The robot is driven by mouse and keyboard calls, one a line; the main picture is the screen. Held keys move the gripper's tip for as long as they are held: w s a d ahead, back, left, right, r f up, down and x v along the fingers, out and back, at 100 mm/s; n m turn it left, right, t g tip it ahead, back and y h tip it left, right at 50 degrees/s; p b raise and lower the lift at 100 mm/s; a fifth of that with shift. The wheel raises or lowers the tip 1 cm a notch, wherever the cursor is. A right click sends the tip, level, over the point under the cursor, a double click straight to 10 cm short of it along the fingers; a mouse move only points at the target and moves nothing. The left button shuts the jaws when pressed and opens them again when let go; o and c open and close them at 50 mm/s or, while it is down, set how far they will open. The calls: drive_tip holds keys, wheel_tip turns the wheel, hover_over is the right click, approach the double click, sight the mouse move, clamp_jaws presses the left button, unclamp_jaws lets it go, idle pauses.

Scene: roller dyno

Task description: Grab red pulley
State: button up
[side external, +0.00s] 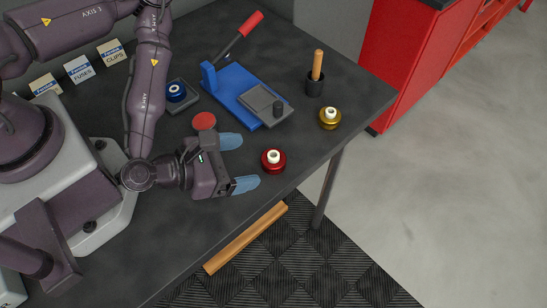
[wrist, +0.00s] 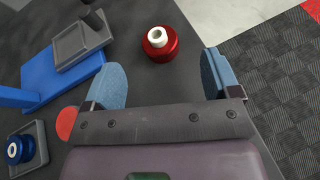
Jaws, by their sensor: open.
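The red pulley (side external: 273,160) sits on the dark table near its front edge. It is a shiny red disc with a white hub on top. In the wrist view the red pulley (wrist: 158,46) is ahead of the fingers, and its position across lies between them. My gripper (side external: 238,163) is open and empty, with blue fingertips set wide apart. In the side view it is just left of the pulley and apart from it. The same gripper (wrist: 165,80) fills the lower wrist view.
A gold pulley (side external: 330,118) stands to the right, near a black cup (side external: 315,85) with a wooden handle. A blue fixture (side external: 240,93) with a red-handled lever is behind. A blue pulley (side external: 176,92) sits in a grey tray. A flat red disc (side external: 204,121) lies beside my gripper.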

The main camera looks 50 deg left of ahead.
sight(268, 157)
drive_tip(key=shift+s+n+y, duration=0.25)
drive_tip(key=shift+n+y, duration=0.05)
drive_tip(key=shift+n, duration=0.3)
drive_tip(key=shift+w+f, duration=0.1)
drive_tip(key=shift+w, duration=0.05)
drive_tip(key=x, duration=0.7)
drive_tip(key=c, duration=1.1)
